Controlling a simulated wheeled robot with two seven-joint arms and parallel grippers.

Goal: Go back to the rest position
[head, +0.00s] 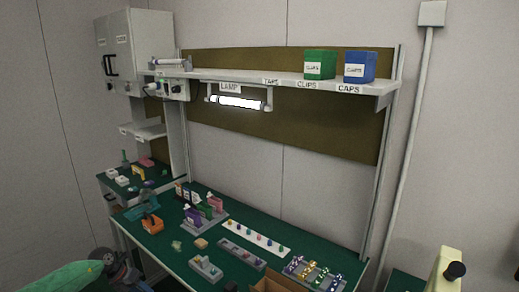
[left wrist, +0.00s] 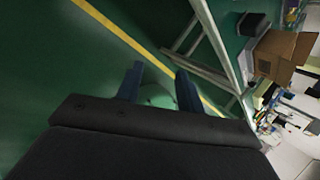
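My left arm enters the head view at the lower left corner, with a green link and a dark joint, in front of the bench. In the left wrist view my left gripper (left wrist: 158,84) shows two dark blue fingers set apart with nothing between them. It is open, over green floor with a yellow line. My right gripper is in neither view.
The green-topped bench (head: 180,258) holds a white strip with coloured knobs (head: 255,238), an orange bin (head: 151,223) and small trays. A shelf above carries a green box (head: 320,64) and a blue box (head: 359,67). A cardboard box (left wrist: 280,55) shows in the left wrist view.

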